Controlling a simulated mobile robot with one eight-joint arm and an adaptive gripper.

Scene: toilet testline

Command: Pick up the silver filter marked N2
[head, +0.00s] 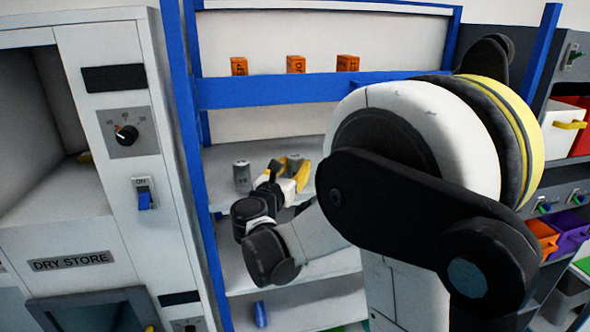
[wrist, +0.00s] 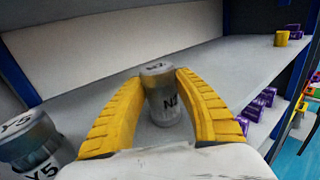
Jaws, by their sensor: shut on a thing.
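The silver filter marked N2 (wrist: 162,98) is a grey cylinder with dark lettering on its side and top. It stands upright between the two yellow fingers of my gripper (wrist: 162,100) in the wrist view. My gripper is shut on it at the shelf surface. In the head view my gripper (head: 290,172) reaches over the middle shelf, and the N2 filter is mostly hidden there behind the fingers and arm. A second silver filter marked Y5 (wrist: 30,145) stands to the left; it also shows in the head view (head: 242,176).
The white shelf (head: 222,158) has blue posts and a blue rail (head: 270,92). Orange boxes (head: 296,64) stand above. A blue item (head: 260,314) is on a lower shelf. A dry store cabinet (head: 130,180) stands left. Purple items (wrist: 262,100) and a yellow one (wrist: 282,38) lie right.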

